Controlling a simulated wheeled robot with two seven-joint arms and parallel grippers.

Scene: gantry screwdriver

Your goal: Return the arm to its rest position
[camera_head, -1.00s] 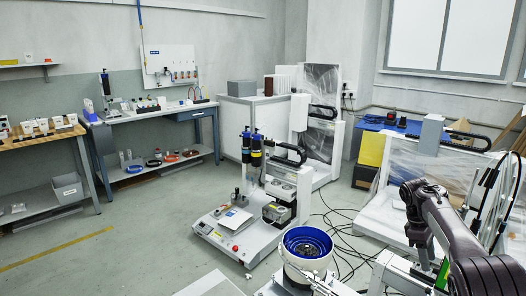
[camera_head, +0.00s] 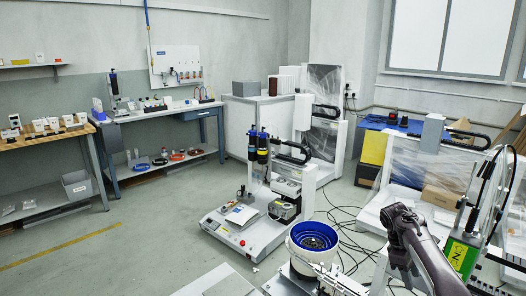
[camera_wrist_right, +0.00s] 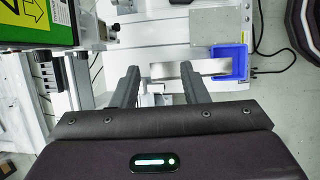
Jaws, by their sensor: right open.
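My right arm (camera_head: 420,250) is the dark arm at the lower right of the head view. Beyond the fingertips lie a metal strip and a blue holder (camera_wrist_right: 240,62). The left gripper is in neither view.
A green box (camera_head: 458,258) stands close beside my right arm, and a green box (camera_wrist_right: 30,20) shows in the wrist view. A white bowl feeder (camera_head: 313,240) and a screwdriver gantry (camera_head: 262,185) stand left of the arm. The floor farther left is clear.

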